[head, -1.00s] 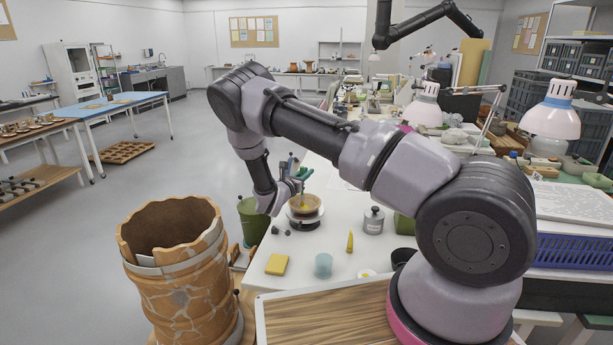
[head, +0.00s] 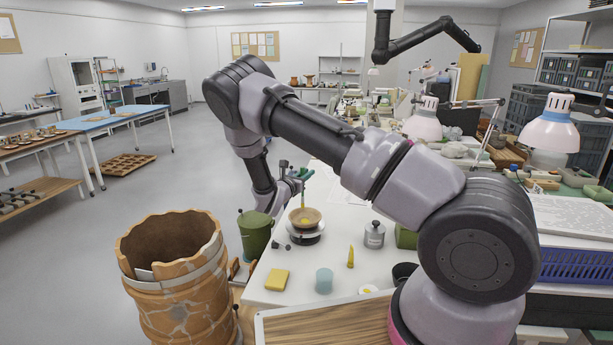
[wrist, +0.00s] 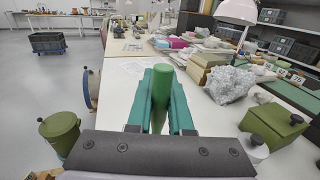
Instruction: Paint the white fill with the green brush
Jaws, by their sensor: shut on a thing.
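My gripper (head: 301,175) is shut on the green brush. In the wrist view its teal fingers (wrist: 183,102) flank the upright green handle (wrist: 160,95). In the head view the brush (head: 303,196) hangs just above a small brown bowl (head: 311,221) on a round stand; I cannot tell whether its tip touches the bowl. A large cracked terracotta vessel (head: 178,285) stands at front left, with a notched rim and pale grey-white filled seams and patches (head: 180,312). I cannot tell which pale area is the white fill.
The white table (head: 350,220) holds a yellow sponge (head: 277,280), a bluish cup (head: 324,281), a yellow tube (head: 351,257) and a grey canister (head: 374,235). A green bin (head: 256,233) stands left of the table.

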